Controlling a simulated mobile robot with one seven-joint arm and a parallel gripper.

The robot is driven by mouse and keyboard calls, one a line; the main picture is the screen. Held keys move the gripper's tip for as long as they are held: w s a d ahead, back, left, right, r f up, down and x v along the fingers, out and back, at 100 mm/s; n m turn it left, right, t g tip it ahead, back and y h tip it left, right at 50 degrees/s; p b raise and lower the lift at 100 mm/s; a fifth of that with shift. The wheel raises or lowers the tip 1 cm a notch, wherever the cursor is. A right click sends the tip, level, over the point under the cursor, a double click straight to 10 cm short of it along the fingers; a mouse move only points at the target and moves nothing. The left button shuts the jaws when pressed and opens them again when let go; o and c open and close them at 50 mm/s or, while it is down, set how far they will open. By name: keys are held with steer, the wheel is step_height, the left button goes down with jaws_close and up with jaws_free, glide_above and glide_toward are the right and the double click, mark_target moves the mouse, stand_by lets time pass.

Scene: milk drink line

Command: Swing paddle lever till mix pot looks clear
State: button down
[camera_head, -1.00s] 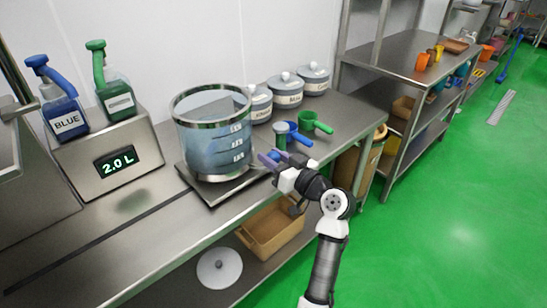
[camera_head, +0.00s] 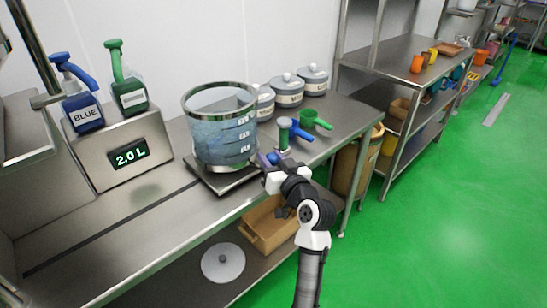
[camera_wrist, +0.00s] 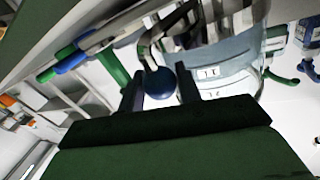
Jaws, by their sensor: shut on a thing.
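The mix pot (camera_head: 222,132) is a clear round vessel with a metal rim and level marks, holding bluish, speckled, cloudy-looking liquid. The paddle lever's round blue knob (camera_head: 273,158) is at the pot's lower right. My gripper (camera_head: 269,161) is beside the pot with its fingers around the knob. The wrist view shows the blue knob (camera_wrist: 160,83) between the two dark fingers of my gripper (camera_wrist: 160,90), with a bent metal rod just behind it. The pot (camera_wrist: 232,55) also shows there. The paddle inside is hard to make out.
The pot stands on a metal plate on the steel counter. Blue (camera_head: 85,110) and green (camera_head: 128,90) dispenser bottles stand on a box reading 2.0 L (camera_head: 130,153) at left. Green and blue scoops (camera_head: 310,119) and lidded canisters (camera_head: 287,90) stand right of the pot.

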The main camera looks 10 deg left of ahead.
mark_target(251, 155)
steer(key=shift+s+a+m+t+h, duration=0.3)
steer(key=shift+s+m+t+h, duration=0.25)
steer(key=shift+s, duration=0.25)
steer(key=shift+s+a, duration=0.4)
steer(key=shift+s, duration=0.3)
steer(key=shift+s+a, duration=0.35)
steer(key=shift+s, duration=0.35)
steer(key=c, duration=1)
jaws_free()
steer(key=shift+a, duration=0.1)
steer(key=shift+c, duration=0.2)
steer(key=shift+s+d, duration=0.1)
steer(key=shift+d, duration=0.1)
